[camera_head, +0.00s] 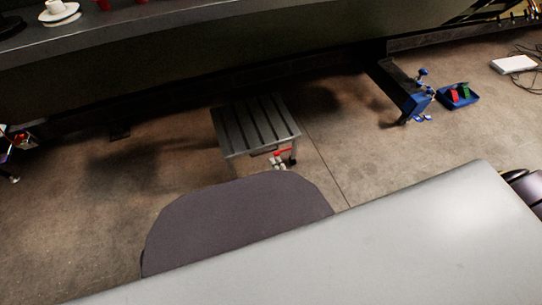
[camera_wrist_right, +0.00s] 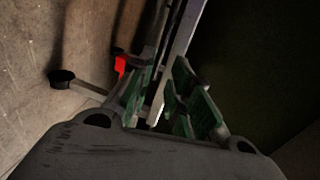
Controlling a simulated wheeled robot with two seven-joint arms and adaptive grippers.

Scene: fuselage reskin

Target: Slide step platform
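The step platform (camera_head: 252,124) is a low stand with a grey slatted top, on the floor in the middle of the head view. A small red part (camera_head: 283,152) shows at its near right edge, among small pale and black parts; I cannot tell which of these belong to my right gripper. In the right wrist view, the green-padded fingers of my right gripper (camera_wrist_right: 168,92) stand partly apart. A pale metal bar (camera_wrist_right: 180,45) runs between them. I cannot tell whether they press on it. A red piece (camera_wrist_right: 121,65) and a black round foot (camera_wrist_right: 62,78) lie left of the fingers. My left gripper is not in view.
A long dark curved structure (camera_head: 200,75) runs behind the platform, with a white cup (camera_head: 60,8) on its ledge. A blue stand (camera_head: 412,100), a blue tray (camera_head: 458,97) and a white box with cables (camera_head: 513,64) are at right.

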